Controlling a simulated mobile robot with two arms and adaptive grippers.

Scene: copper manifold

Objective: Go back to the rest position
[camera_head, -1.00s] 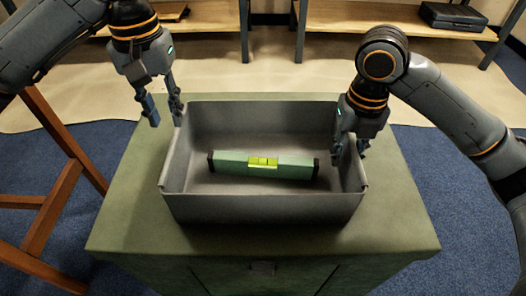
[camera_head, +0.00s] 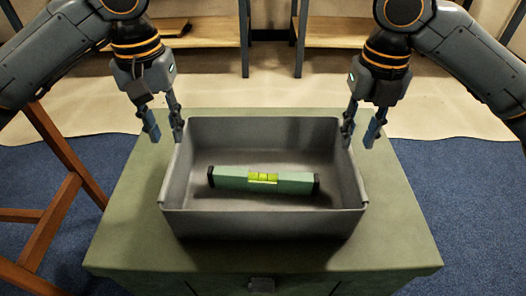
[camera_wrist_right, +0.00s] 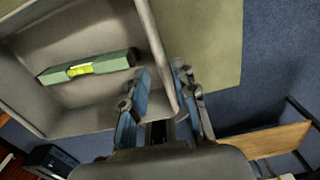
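My left gripper (camera_head: 164,124) is open and empty, at the upper left corner of the grey bin, with its fingers pointing down. My right gripper (camera_head: 362,126) is open and empty at the bin's upper right corner. In the right wrist view its two fingers (camera_wrist_right: 160,95) are spread apart near the bin's rim, one on each side of the wall in the picture; I cannot tell whether they touch it. A green spirit level (camera_head: 228,181) with a yellow vial and black end caps lies on the bin floor, clear of both grippers. It also shows in the right wrist view (camera_wrist_right: 110,63).
The grey bin (camera_head: 262,224) stands on a green cabinet top (camera_head: 120,235). A wooden trestle (camera_head: 62,205) stands at the left. Wooden shelves (camera_head: 338,32) are at the back. Blue carpet (camera_head: 460,190) is open at the right.

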